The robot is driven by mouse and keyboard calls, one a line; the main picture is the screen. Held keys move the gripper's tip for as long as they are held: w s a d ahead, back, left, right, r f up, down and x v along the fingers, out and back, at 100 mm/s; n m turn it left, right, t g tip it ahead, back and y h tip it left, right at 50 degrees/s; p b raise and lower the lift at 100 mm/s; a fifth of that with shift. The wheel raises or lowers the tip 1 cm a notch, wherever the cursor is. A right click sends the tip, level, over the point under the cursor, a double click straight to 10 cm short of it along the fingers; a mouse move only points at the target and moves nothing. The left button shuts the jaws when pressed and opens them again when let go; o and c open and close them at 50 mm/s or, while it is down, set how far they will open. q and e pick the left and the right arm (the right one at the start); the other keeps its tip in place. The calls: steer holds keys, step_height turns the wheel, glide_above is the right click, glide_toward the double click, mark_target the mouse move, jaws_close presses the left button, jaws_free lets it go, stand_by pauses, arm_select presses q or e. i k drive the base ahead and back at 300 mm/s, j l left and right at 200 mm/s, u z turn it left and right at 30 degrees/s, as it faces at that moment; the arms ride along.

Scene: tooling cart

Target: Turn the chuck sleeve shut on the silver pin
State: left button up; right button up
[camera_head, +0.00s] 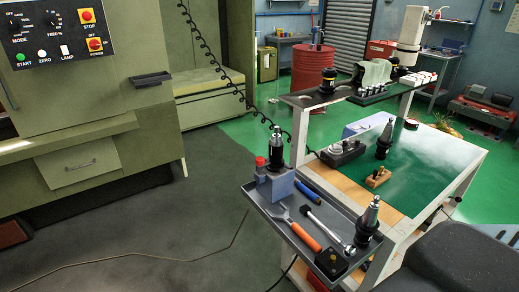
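A tool holder with a black chuck sleeve (277,147) stands upright in a blue-grey block (279,187) on the left part of the grey cart tray. A small pale tip shows at the top of the sleeve; it may be the silver pin, but it is too small to tell how it sits or whether the sleeve is tight. A red knob (260,161) stands beside the holder. Neither of my grippers is in view.
The grey tray (290,244) also holds an orange-handled wrench (297,228), a ratchet (327,226), a blue-handled tool (307,191), a black box (331,262) and another tool holder (369,222). A raised shelf (306,101) stands behind. Open floor lies left of the cart.

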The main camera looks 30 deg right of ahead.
mark_target(276, 149)
steer(key=j+z, duration=0.15)
steer(key=z, duration=0.3)
steer(key=j+z, duration=0.1)
steer(key=z, duration=0.35)
steer(key=k+j+z, duration=0.1)
steer(key=z, duration=0.35)
